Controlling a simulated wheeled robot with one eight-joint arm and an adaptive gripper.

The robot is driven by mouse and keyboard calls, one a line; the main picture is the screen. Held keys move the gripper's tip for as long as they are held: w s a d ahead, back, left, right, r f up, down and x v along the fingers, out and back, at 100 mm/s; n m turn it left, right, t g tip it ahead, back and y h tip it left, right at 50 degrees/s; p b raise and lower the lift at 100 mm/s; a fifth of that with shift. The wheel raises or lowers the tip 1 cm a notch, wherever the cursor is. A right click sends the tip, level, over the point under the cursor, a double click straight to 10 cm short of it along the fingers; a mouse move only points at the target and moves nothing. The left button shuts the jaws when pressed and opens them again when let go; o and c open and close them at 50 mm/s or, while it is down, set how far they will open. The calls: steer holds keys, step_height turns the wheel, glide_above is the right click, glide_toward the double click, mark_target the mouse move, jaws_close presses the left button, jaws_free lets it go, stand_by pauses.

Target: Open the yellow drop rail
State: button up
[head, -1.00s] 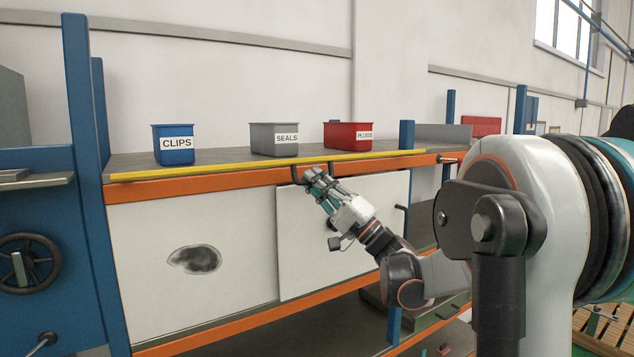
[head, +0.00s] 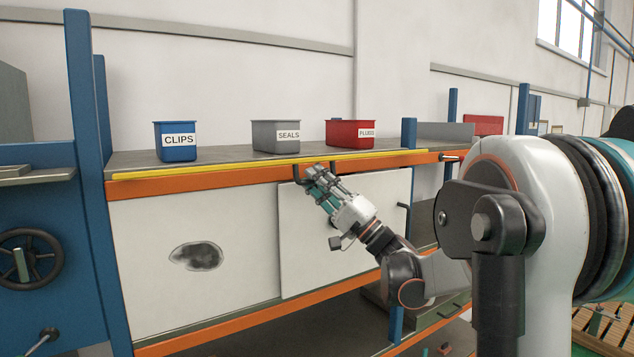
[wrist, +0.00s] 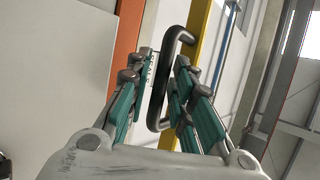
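The yellow drop rail (head: 220,171) runs along the front edge of the shelf, above an orange beam, and looks level in the head view. It also shows as a yellow strip (wrist: 199,30) in the wrist view. Its dark bar handle (wrist: 168,75) stands out from the rail, partly hidden behind my gripper in the head view. My gripper (head: 316,172) is at this handle. In the wrist view my gripper (wrist: 163,78) has its fingers on either side of the handle, spread, with a gap visible on the left; contact on the right is unclear.
Blue CLIPS (head: 177,153), grey SEALS (head: 270,139) and red (head: 345,135) bins stand on the shelf behind the rail. Below are white panels, one marked with a dark patch (head: 196,256). A blue post (head: 88,150) stands left.

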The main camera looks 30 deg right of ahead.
steer(key=shift+d+f, duration=0.1)
steer(key=v, duration=1.2)
